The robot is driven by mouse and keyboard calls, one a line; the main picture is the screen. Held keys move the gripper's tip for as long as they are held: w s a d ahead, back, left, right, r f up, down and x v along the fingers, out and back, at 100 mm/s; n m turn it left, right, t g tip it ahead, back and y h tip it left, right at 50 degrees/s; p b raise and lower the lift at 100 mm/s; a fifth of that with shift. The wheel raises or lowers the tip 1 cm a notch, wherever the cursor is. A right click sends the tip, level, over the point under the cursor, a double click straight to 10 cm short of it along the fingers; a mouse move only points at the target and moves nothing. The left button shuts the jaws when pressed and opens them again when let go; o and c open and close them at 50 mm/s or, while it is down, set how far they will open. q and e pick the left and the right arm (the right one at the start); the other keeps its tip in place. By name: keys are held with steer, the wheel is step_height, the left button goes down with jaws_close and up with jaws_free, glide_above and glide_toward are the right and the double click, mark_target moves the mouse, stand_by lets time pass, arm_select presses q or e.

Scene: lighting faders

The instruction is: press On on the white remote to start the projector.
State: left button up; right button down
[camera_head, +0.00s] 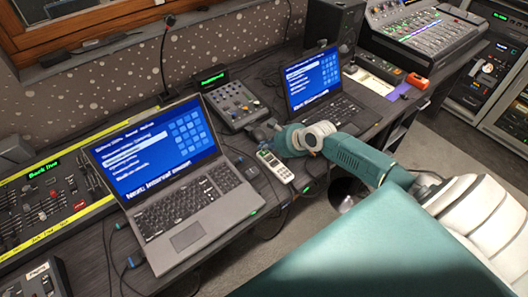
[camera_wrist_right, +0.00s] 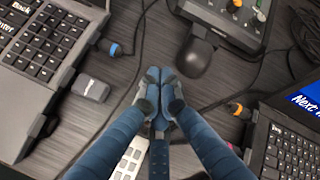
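The white remote (camera_head: 276,166) lies on the dark desk between the two laptops, with a small display at its far end and buttons along its face. My right gripper (camera_head: 262,131) is just beyond the remote's far end in the head view. In the right wrist view the gripper's fingertips (camera_wrist_right: 160,84) are together with nothing visible between them. Part of the remote (camera_wrist_right: 132,158) shows below them, mostly hidden behind the fingers. I cannot tell the gripper's exact height above the desk. My left gripper is in neither view.
An open laptop (camera_head: 179,216) stands left of the remote, another laptop (camera_head: 337,112) to the right. A small fader box (camera_head: 235,105) is behind. A black mouse (camera_wrist_right: 190,58), a USB stick (camera_wrist_right: 90,86) and cables lie close to the gripper.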

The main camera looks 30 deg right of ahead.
mark_target(265, 153)
steer(key=shift+f, duration=0.4)
steer(key=shift+f, duration=0.3)
stand_by(0.9)
steer(key=shift+r+p, duration=0.7)
steer(key=shift+p, duration=0.4)
step_height(265, 153, up, 5)
steer(key=p, duration=0.6)
steer(key=shift+r, duration=0.1)
